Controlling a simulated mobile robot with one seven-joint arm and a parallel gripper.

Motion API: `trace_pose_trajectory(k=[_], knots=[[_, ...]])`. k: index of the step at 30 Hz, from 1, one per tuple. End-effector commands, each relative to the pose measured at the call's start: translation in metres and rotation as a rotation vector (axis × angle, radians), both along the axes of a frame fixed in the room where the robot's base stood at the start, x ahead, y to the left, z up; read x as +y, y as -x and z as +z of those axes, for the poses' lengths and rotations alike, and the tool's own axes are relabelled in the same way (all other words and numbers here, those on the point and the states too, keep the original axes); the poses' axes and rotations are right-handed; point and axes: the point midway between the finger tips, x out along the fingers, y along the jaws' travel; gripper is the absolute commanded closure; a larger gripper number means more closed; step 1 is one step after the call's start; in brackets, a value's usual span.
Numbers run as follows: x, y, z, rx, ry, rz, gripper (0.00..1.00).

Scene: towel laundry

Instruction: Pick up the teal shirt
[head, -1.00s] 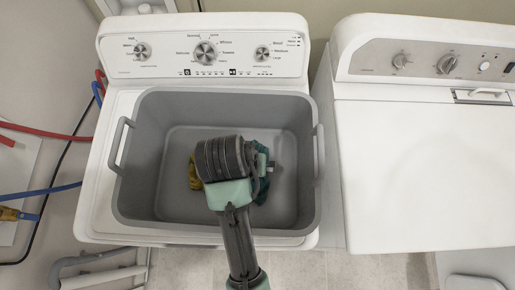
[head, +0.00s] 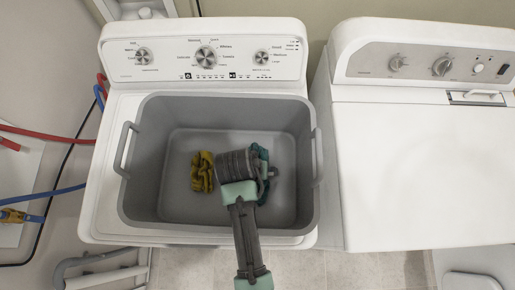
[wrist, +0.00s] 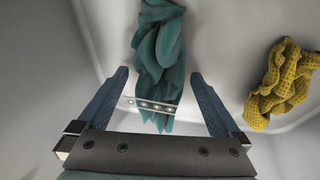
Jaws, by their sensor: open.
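The teal shirt (wrist: 160,55) lies crumpled in the grey basket (head: 135,165). In the wrist view it runs from the top edge down to between the fingers of my gripper (wrist: 162,85). My gripper is open, with one finger on each side of the shirt's near end, and I see no grip on the cloth. In the head view my arm hides most of the teal shirt (head: 262,158), and only its edges show right of the wrist. The fingertips are hidden there.
A yellow cloth (head: 203,172) lies in the basket left of my arm; it also shows at right in the wrist view (wrist: 284,85). The basket walls surround my gripper. The basket sits on a white washer (head: 100,200), and a second white machine (head: 425,170) stands to the right.

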Motion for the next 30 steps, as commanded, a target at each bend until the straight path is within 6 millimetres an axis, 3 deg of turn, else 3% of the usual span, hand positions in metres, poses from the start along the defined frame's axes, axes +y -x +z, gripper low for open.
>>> trace_pose_trajectory(k=[2,16,25,30], knots=[[0.0,0.0,0.0,0.0,0.0,0.0,0.04],[0.0,0.0,0.001,0.0,0.0,0.0,0.88],[0.0,-0.001,0.005,-0.002,0.0,-0.001,0.9],[0.0,-0.002,0.028,-0.007,-0.001,-0.002,0.9]])
